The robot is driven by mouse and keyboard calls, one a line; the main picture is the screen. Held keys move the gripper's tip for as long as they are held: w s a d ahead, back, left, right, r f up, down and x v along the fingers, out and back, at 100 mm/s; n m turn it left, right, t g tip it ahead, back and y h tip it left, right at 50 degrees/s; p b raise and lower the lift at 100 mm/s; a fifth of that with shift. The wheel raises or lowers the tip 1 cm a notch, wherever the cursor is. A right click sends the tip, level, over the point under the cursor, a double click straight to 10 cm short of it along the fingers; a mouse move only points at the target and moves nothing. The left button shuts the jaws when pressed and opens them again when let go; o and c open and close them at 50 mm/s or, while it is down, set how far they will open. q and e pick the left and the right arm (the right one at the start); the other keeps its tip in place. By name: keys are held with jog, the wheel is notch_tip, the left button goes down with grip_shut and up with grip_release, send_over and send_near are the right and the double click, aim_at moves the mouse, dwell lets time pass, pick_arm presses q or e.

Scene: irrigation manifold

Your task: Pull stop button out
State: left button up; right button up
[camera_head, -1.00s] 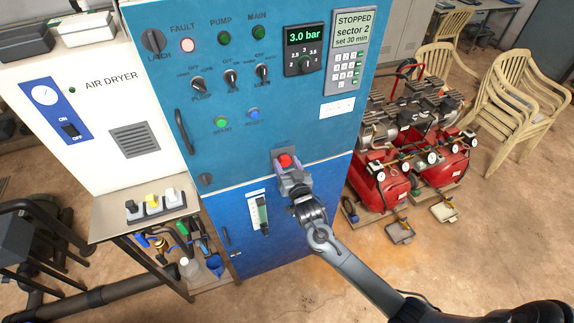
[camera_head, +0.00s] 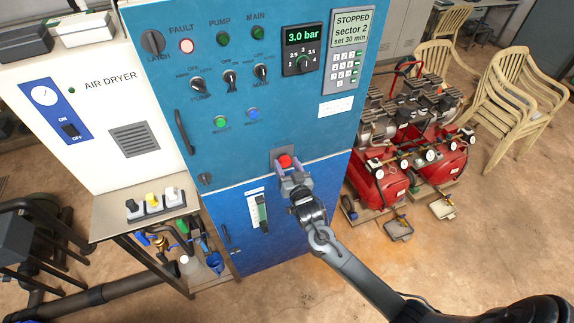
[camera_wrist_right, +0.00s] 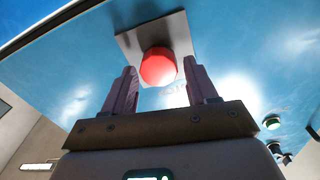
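The red stop button (camera_head: 285,161) sits on a grey plate low on the blue control cabinet (camera_head: 320,125). The button also shows in the right wrist view (camera_wrist_right: 158,66). My right gripper (camera_head: 283,167) is open in front of it, with its purple-grey fingers pointing at the plate. In the right wrist view the gripper's fingers (camera_wrist_right: 160,84) stand apart, one on each side of the button's lower part, with a gap visible on both sides. Whether the fingertips reach past the button's head is hard to tell. My left gripper is not in view.
The cabinet's upper panel carries switches, lamps and a keypad display (camera_head: 346,50). A white air dryer (camera_head: 100,120) stands at the left with a small shelf (camera_head: 105,222) below. Red compressors (camera_head: 380,182) and stacked chairs (camera_head: 510,95) stand at the right.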

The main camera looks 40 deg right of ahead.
jog(key=shift+o, duration=0.9)
jog(key=shift+s+f, duration=0.1)
jog(key=shift+s, duration=0.05)
jog(key=b+v, duration=0.2)
jog(key=v, duration=0.8)
jog(key=shift+s+a, duration=0.2)
jog(key=shift+s, duration=0.05)
